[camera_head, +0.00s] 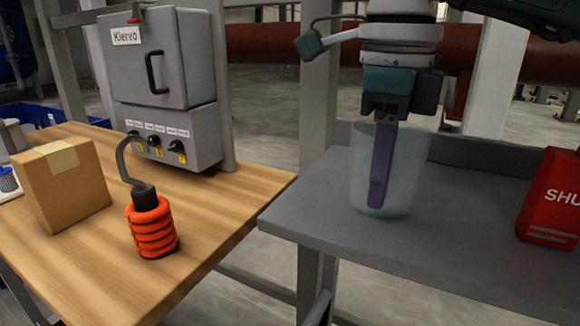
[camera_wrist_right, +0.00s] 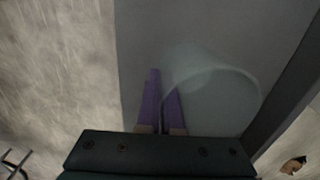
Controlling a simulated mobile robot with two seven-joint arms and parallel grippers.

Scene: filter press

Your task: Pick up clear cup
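The clear cup (camera_head: 408,165) is a pale, see-through, upright tumbler at the grey table, and appears to rest on it. My right gripper (camera_head: 380,195) points down at its near side, with a purple finger along the wall. In the right wrist view the cup (camera_wrist_right: 215,100) shows its round rim, and the two purple fingers of the gripper (camera_wrist_right: 162,85) are close together at its left edge. One finger looks inside and one outside, with the wall pinched between. The finger tips are partly blurred by the cup. My left gripper is not in view.
The grey table (camera_head: 310,205) has a raised back edge. A red container (camera_head: 550,200) stands right of the cup. A wooden table (camera_head: 100,260) at left holds a cardboard box (camera_head: 65,185), an orange coil (camera_head: 152,228) and a grey control cabinet (camera_head: 165,85). A gap separates the tables.

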